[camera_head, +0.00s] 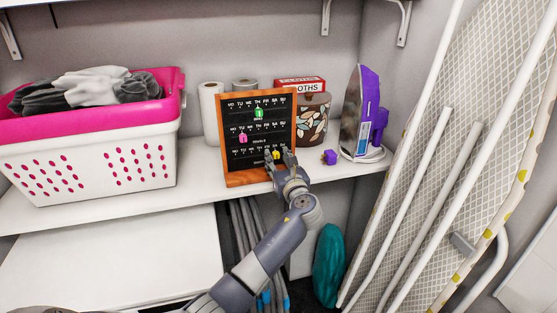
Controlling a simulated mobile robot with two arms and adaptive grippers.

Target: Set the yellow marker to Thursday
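The wood-framed black weekday board (231,173) leans upright on the shelf, with three rows of day letters. The yellow marker (276,155) is on the bottom row, right of the middle, around Friday or Saturday; the exact day is partly hidden. A green marker (259,113) is on the top row near Thursday, and a pink marker (242,138) is on the middle row near Tuesday. Contact cannot be told.
A pink-rimmed white laundry basket (95,165) stands left on the shelf. Paper rolls (211,115), a red-and-white box (300,84) and a patterned canister (314,120) stand behind the board. A small purple object (329,157), an iron (361,115) and an ironing board (470,140) are to the right.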

